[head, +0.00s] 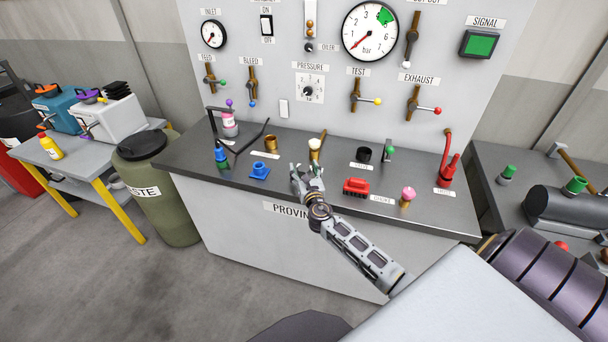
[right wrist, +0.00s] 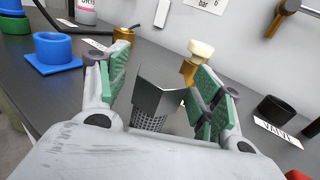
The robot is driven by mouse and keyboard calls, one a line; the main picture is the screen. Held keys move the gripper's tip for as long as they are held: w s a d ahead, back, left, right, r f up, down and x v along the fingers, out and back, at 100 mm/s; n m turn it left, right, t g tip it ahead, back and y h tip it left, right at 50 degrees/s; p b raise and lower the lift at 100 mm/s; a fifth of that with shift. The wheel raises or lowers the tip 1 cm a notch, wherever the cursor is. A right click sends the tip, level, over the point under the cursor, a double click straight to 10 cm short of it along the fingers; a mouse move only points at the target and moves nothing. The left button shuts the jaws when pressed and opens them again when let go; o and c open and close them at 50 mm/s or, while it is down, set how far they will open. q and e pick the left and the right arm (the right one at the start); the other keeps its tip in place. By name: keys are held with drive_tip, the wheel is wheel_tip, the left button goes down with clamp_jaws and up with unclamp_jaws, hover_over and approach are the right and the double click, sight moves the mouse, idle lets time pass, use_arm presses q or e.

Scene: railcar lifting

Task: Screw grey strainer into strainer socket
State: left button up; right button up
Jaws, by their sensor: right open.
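The grey strainer (right wrist: 155,98), with a dark angular head and a mesh body, is between the fingers of my right gripper (right wrist: 158,92) in the right wrist view. The fingers with green pads are open, with gaps showing beside the strainer's head. In the head view my right gripper (head: 307,180) is low over the dark bench top, and the strainer cannot be made out there. A hollow brass fitting (head: 271,146) stands on the bench behind and left of the gripper; I cannot tell whether it is the strainer socket. My left gripper is not in view.
A cream-topped brass piece (head: 315,150) stands just behind the gripper. A blue flanged cup (head: 260,171) is to its left, a red brush-like block (head: 356,187) to its right. A black ring (head: 364,154) and pink-topped piece (head: 407,196) are farther right. The gauge panel (head: 330,95) rises behind.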

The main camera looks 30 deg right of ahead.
sight(304, 168)
drive_tip(key=c, duration=1.3)
drive_tip(key=shift+r, duration=0.2)
drive_tip(key=shift+r+p, duration=1.3)
drive_tip(key=shift+r, duration=3.55)
